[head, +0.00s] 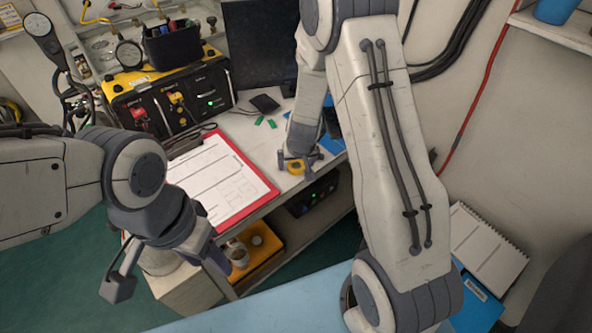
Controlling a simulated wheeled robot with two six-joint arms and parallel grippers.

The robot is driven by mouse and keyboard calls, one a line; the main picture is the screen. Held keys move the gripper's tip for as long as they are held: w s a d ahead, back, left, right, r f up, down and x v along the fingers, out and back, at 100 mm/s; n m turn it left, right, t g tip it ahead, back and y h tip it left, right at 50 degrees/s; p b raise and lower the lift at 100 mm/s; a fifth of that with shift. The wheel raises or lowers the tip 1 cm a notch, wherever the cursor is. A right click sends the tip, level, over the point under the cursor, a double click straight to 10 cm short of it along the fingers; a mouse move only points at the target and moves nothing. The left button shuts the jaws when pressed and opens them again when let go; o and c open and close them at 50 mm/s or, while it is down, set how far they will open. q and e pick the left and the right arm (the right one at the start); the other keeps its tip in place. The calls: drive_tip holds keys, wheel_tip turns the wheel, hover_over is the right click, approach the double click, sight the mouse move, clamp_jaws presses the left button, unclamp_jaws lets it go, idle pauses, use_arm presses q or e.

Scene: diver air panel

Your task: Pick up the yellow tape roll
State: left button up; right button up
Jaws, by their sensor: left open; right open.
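The yellow tape roll (296,167) lies on the white bench top, near its front edge and to the right of the clipboard. My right gripper (296,170) is above it with its fingers around the roll, open; the fingers partly cover the roll. Whether they touch it I cannot tell. My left gripper (168,272) is open and empty at the lower left, in front of the bench and well away from the roll.
A red clipboard (262,187) with white paper lies left of the roll. Small green pieces (271,123) and a dark flat item (265,103) lie behind it. The yellow-black air panel (172,98) stands at the back left, a dark monitor (259,45) beside it.

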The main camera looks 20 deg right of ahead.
drive_tip(key=shift+r, duration=0.1)
drive_tip(key=shift+c, duration=0.3)
drive_tip(key=c, duration=1.4)
drive_tip(key=shift+r, duration=0.1)
